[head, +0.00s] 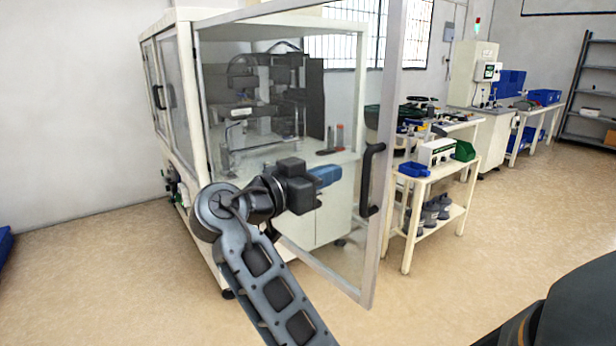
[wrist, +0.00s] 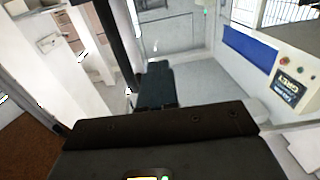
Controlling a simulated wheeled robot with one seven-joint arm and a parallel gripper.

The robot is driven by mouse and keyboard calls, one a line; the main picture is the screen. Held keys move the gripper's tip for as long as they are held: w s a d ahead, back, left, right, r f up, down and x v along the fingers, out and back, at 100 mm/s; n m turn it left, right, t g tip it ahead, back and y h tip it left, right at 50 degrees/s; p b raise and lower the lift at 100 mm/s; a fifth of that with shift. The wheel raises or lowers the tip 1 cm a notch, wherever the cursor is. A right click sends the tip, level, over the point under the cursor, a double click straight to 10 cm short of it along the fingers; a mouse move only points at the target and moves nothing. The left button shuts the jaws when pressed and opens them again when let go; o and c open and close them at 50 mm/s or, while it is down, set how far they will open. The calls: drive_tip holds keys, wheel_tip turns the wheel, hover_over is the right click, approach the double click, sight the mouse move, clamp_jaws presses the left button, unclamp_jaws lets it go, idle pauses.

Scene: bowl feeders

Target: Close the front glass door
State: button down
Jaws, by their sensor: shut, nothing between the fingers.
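The front glass door (head: 384,150) is a clear pane in a pale frame. It stands open in the head view, swung out from the white machine cabinet (head: 183,110). Its black handle (head: 371,180) is upright near the free edge. My gripper (head: 334,173) overlaps the pane, a little left of the handle and apart from it in the picture. I cannot tell its exact depth from the glass. In the wrist view my gripper (wrist: 156,72) has its dark fingers together, with nothing seen between them. I cannot clearly make out the door there.
A white side table (head: 446,173) with blue and green bins stands right of the door. More benches and a grey shelf (head: 594,95) are farther back right. The tan floor (head: 480,290) is clear in front. Equipment (head: 260,90) fills the cabinet.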

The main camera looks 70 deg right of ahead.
sight(360, 163)
drive_tip(key=shift+p+x, duration=0.5)
drive_tip(key=shift+x, duration=2.55)
drive_tip(key=shift+s+d, duration=0.1)
